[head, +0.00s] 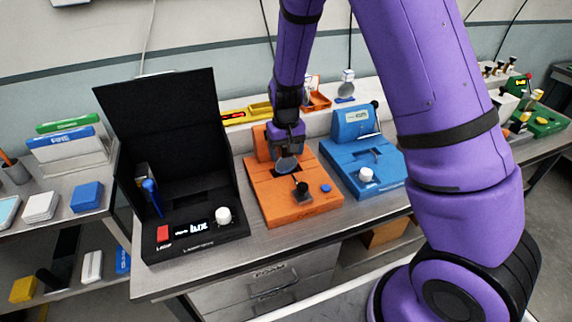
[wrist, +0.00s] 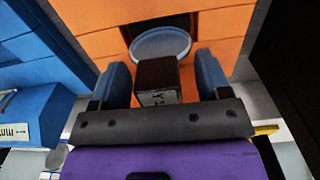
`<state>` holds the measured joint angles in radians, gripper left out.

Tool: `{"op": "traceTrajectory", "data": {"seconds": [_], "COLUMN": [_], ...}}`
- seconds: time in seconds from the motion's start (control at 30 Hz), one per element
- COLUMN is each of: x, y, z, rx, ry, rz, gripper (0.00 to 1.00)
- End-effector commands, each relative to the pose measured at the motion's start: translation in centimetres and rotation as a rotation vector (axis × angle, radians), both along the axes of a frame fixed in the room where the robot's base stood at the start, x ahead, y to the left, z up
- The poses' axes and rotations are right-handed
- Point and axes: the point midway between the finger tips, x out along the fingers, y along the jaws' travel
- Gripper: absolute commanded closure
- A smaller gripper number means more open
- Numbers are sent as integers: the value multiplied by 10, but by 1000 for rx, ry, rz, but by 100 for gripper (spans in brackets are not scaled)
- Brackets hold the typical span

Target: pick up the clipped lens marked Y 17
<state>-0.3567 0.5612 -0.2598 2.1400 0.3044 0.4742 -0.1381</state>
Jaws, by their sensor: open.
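A clipped lens, a round grey-blue disc (head: 287,163) in a dark block-shaped clip, is at the slot of the orange module (head: 318,197). In the wrist view the disc (wrist: 160,43) lies just beyond the clip (wrist: 157,78). The clip's pale label is too blurred to read in full. My gripper (wrist: 161,68) is open, with one blue finger on each side of the clip. Narrow gaps seem to show between the fingers and the clip. In the head view my gripper (head: 288,148) is above the orange module's slot and hides the clip.
A black open-lidded box (head: 190,245) stands left of the orange module, and a blue module (head: 375,180) stands close on its right. Behind are a yellow tray (head: 260,108), an orange tray (head: 318,104) and another round lens (head: 347,76). Green equipment (head: 545,122) is far right.

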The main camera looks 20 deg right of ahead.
Motion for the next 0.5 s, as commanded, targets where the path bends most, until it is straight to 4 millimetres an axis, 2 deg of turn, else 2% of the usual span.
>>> {"op": "traceTrajectory", "data": {"seconds": [0.17,0.43,0.47,0.5], "x": [0,0,0,0], "y": [0,0,0,0], "z": [0,0,0,0], "rx": [0,0,0,0], "ry": [0,0,1,1], "rz": [0,-1,-1,-1], "gripper": [30,92,97,98]}}
